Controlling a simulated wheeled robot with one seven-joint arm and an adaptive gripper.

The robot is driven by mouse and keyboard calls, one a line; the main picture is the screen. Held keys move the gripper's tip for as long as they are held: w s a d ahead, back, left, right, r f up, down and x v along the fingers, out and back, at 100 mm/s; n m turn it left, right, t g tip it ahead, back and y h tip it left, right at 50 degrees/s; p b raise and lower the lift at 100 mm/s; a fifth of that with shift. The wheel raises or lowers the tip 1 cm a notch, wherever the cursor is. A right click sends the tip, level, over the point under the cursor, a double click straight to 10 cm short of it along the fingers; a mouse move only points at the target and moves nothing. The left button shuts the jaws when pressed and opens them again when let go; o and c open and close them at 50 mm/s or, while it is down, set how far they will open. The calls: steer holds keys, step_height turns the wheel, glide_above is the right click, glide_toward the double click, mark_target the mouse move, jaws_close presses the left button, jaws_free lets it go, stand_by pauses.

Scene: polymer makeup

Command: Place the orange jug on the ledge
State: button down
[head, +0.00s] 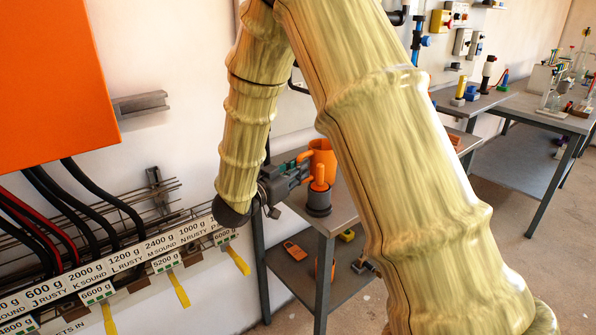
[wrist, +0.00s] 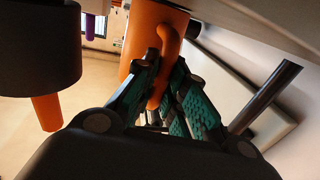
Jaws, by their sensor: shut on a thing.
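The orange jug (head: 322,154) shows beyond my gripper (head: 300,170) in the head view, above the grey workbench (head: 340,212). In the wrist view the jug (wrist: 143,40) fills the top middle, and its looped handle (wrist: 168,38) lies between the green-padded fingers of my gripper (wrist: 163,82). The gripper is shut on this handle. I cannot tell whether the jug touches the bench. A short grey ledge-like bracket (head: 140,104) sticks out of the wall at upper left; I cannot tell if this is the ledge meant.
A black-based object with an orange top (head: 319,197) stands close to the jug; it also shows in the wrist view (wrist: 47,112). An orange cabinet (head: 50,75) with cables hangs at left. The lower shelf (head: 325,285) holds small items. My arm hides the middle.

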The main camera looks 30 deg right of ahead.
steer(key=shift+f, duration=0.1)
steer(key=c, duration=1.5)
jaws_free()
